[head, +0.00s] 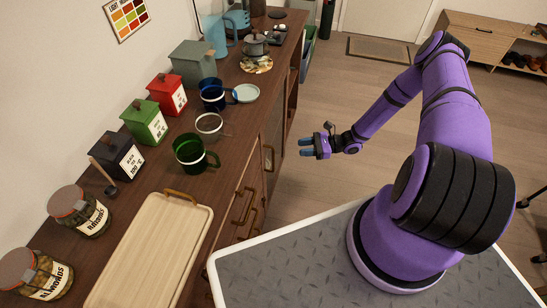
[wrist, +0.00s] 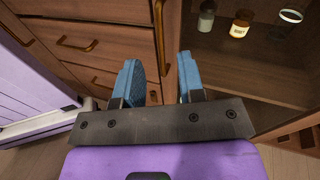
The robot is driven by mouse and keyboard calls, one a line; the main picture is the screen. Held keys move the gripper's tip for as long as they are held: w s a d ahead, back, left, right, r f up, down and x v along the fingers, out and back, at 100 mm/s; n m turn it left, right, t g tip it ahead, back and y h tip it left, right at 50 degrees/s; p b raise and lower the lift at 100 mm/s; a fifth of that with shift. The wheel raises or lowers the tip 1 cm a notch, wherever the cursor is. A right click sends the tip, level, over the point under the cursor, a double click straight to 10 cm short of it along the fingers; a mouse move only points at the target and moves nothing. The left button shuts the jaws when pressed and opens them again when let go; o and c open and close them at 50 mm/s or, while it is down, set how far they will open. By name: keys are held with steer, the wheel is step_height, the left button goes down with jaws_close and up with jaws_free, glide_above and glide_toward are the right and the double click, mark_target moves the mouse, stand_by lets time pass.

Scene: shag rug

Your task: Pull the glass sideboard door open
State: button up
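The wooden sideboard (head: 160,185) runs along the wall at left in the head view. In the wrist view, its glass door (wrist: 240,70) fills the upper right, with jars visible through it; it looks shut. A vertical brass handle (wrist: 160,35) stands at the door's left edge. The handle also shows on the sideboard front in the head view (head: 269,158). My gripper (head: 303,147) points at the sideboard front from a short distance. In the wrist view, its blue fingers (wrist: 157,75) are apart and empty, with the handle seen between and beyond them.
Drawers with brass handles (wrist: 76,43) lie left of the door. Mugs, canisters, jars and a wooden tray (head: 150,250) crowd the sideboard top. My grey base deck (head: 300,265) sits close to the sideboard front. The wooden floor (head: 310,190) around the gripper is clear.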

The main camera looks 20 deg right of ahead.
step_height(320, 180, down, 5)
steer(key=s+a+m+t, duration=0.1)
steer(key=a+m+t, duration=0.1)
steer(key=m+t, duration=0.1)
steer(key=x, duration=1)
steer(key=shift+s+a, duration=0.1)
steer(key=shift+a, duration=0.1)
jaws_close()
